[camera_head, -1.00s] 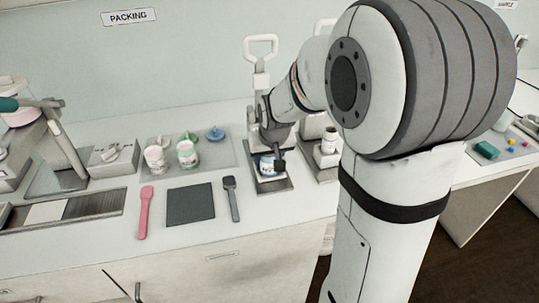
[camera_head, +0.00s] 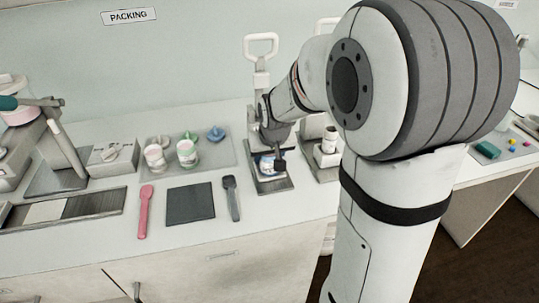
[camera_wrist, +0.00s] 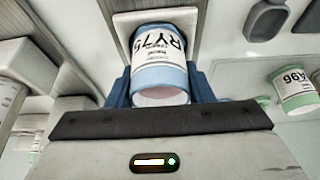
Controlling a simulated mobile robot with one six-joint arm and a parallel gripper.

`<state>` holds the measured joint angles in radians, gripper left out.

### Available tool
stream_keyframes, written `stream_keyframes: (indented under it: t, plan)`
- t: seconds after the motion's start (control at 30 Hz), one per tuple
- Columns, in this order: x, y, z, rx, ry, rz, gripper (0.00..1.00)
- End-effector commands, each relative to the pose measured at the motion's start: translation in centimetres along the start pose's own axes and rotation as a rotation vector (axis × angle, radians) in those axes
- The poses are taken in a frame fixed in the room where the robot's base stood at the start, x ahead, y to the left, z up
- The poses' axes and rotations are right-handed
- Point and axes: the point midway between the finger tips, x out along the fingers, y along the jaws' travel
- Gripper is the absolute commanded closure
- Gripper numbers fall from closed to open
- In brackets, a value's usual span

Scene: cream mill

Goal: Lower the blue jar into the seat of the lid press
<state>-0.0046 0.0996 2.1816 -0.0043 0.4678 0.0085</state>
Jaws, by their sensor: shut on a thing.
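The blue jar (camera_wrist: 160,65), with a white label reading RY75, is held between the blue fingers of my gripper (camera_wrist: 160,92) in the wrist view. In the head view the jar (camera_head: 266,165) is partly hidden by my gripper (camera_head: 275,157), which is shut on it from the right side. The lid press (camera_head: 261,52) has a white loop handle, and its dark base plate (camera_head: 272,186) lies under the jar. A pale block of the press (camera_wrist: 185,18) shows behind the jar in the wrist view. I cannot tell whether the jar touches the seat.
A second press with a white jar (camera_head: 329,141) stands close on the right. A grey spatula (camera_head: 231,198) and dark mat (camera_head: 190,205) lie in front.

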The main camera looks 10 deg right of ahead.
Motion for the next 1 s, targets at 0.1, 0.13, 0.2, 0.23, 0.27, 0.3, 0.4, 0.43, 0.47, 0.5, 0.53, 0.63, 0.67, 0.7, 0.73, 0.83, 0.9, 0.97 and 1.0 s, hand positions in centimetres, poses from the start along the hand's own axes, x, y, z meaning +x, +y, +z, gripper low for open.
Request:
stream_keyframes:
  t: [0.1,0.13,0.2,0.23,0.27,0.3,0.4,0.43,0.47,0.5,0.53,0.63,0.67,0.7,0.73,0.83,0.9,0.97,1.0]
  plan:
    - [0.23,0.01,0.08,0.000,0.001,0.000,0.77]
    - [0.22,0.01,0.08,0.000,0.001,0.000,0.77]
    - [0.17,0.01,0.06,0.000,0.001,0.000,0.77]
    - [0.16,0.02,0.06,0.000,0.001,0.000,0.77]
    - [0.16,0.02,0.06,0.000,0.001,0.000,0.77]
    - [0.16,0.02,0.06,0.000,0.001,0.000,0.77]
    - [0.16,0.02,0.06,0.000,0.001,0.000,0.77]
    - [0.16,0.03,0.06,0.000,0.001,0.000,0.51]
    - [0.16,0.03,0.06,0.000,0.001,0.000,0.48]
    - [0.16,0.03,0.06,0.001,0.001,0.000,0.45]
    - [0.16,0.03,0.06,0.001,0.001,0.000,0.42]
    - [0.17,0.03,0.06,0.001,0.001,0.000,0.34]
    - [0.17,0.03,0.06,0.001,0.001,0.000,0.32]
    - [0.17,0.03,0.07,0.001,0.000,0.000,0.28]
    - [0.17,0.03,0.07,0.001,0.000,0.000,0.28]
    - [0.18,0.03,0.08,0.001,0.000,0.000,0.28]
    - [0.19,0.03,0.09,0.001,0.000,0.000,0.28]
    - [0.12,0.03,0.06,0.001,0.000,0.000,0.28]
    - [0.02,0.03,0.02,0.001,0.000,0.000,0.28]
